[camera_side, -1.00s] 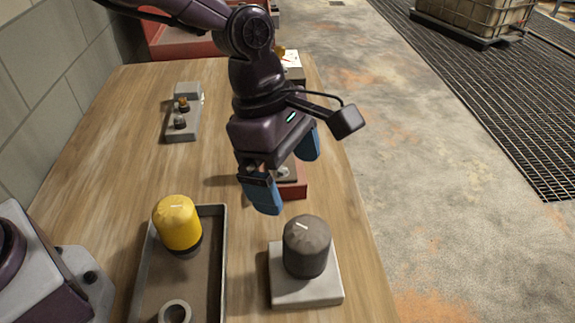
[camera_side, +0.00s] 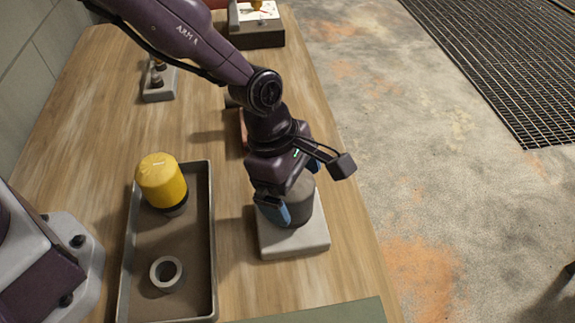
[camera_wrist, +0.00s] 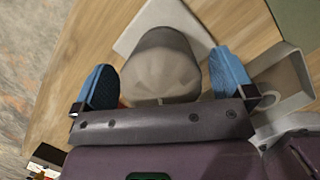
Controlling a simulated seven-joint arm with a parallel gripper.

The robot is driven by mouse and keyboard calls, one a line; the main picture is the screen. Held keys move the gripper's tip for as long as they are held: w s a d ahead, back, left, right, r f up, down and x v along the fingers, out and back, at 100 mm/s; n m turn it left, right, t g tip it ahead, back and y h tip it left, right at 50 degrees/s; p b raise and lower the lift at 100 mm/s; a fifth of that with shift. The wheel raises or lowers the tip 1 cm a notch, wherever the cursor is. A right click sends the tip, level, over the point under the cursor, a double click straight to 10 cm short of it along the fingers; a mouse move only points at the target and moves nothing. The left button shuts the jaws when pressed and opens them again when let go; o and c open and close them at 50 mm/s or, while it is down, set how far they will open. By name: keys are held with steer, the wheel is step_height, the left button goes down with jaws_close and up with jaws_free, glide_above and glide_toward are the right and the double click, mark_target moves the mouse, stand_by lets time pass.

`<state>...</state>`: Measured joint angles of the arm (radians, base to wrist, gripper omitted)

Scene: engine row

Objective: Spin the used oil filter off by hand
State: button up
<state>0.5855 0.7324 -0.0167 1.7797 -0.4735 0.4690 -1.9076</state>
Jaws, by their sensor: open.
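The used oil filter is a dark grey canister (camera_side: 299,203) standing upright on a pale square block near the table's right edge. My gripper (camera_side: 287,207) is down at the filter, partly covering it in the side view. In the wrist view the filter (camera_wrist: 162,68) sits between the two blue fingers of my gripper (camera_wrist: 162,85), with a gap on each side. The gripper is open. A yellow filter (camera_side: 161,182) with a dark base stands in the grey tray (camera_side: 209,250).
A grey ring (camera_side: 166,273) lies in the tray; the tray's corner also shows in the wrist view (camera_wrist: 290,105). The pale block (camera_side: 300,244) is close to the table edge. A small grey fixture (camera_side: 160,88) stands further back. Bare wood separates tray and block.

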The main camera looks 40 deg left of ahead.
steer(key=shift+f, duration=0.1)
steer(key=shift+c, duration=0.5)
steer(key=c, duration=1)
steer(key=n+t, duration=0.1)
steer(key=n, duration=0.3)
steer(key=shift+d+n+y, duration=0.1)
steer(key=shift+n+y, duration=0.2)
steer(key=shift+n, duration=0.1)
steer(key=n+t+y, duration=0.1)
steer(key=n, duration=0.3)
steer(key=shift+w+n, duration=0.1)
steer(key=shift+n, duration=0.2)
steer(key=shift+w+a+n+t, duration=0.15)
steer(key=shift+n+t, duration=0.25)
steer(key=shift+n, duration=0.7)
steer(key=o, duration=1.1)
steer(key=shift+m, duration=0.3)
